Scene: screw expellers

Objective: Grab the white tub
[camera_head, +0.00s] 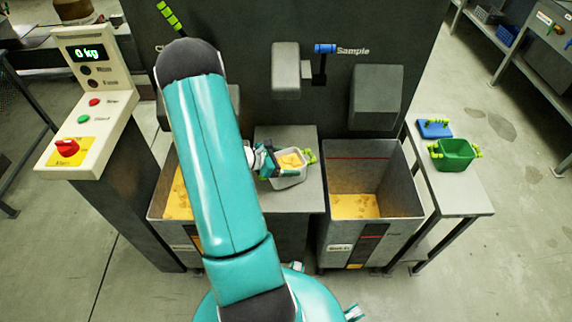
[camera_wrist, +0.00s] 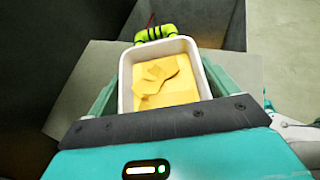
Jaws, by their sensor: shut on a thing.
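The white tub (camera_head: 289,181) is on or just above the small grey shelf between two bins in the head view; I cannot tell if it touches the shelf. It holds yellow flaky material and has a yellow-green handle at its far side. In the wrist view the white tub (camera_wrist: 122,84) is upright between my fingers, its rim and yellow contents plain to see. My gripper (camera_head: 272,165) is shut on the tub, with a teal finger along each side in the wrist view (camera_wrist: 161,85). My arm hides part of the left bin.
Grey bins with yellow material stand left (camera_head: 157,208) and right (camera_head: 400,206) of the grey shelf (camera_head: 312,203). The dark machine wall (camera_head: 240,60) rises behind, with a blue-handled sample lever (camera_head: 325,48). A side table (camera_head: 462,197) holds a green tub (camera_head: 453,155) and blue lid (camera_head: 434,129). A control panel (camera_head: 88,115) reads 0 kg.

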